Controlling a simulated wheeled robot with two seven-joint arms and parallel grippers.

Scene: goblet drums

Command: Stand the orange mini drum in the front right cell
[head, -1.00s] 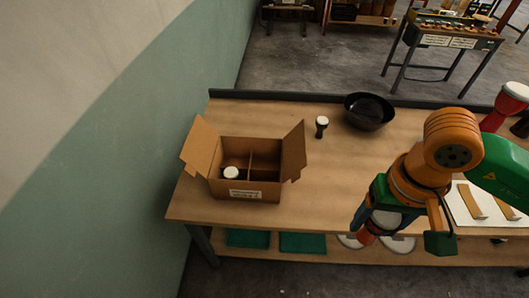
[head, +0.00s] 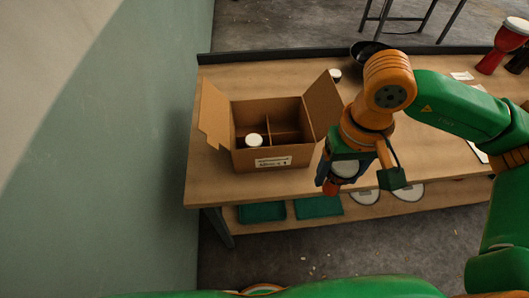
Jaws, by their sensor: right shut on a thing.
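The orange mini drum (head: 331,188) is in my right gripper (head: 358,174), which is shut on it. Its pale head (head: 345,168) shows between the fingers, and its orange part points down and left; the rest is hidden by the gripper. It hangs just right of the cardboard box, near the table's front edge and outside the box. The open box (head: 275,161) has crossed dividers. A white-headed drum (head: 254,140) stands in its front left cell. The front right cell (head: 289,138) looks empty, though the front wall hides its floor. My left gripper is out of view.
A small white-topped drum (head: 335,75) and a black bowl (head: 368,49) are behind, partly hidden. A red drum (head: 503,45) stands at far right. Green trays (head: 319,206) lie below.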

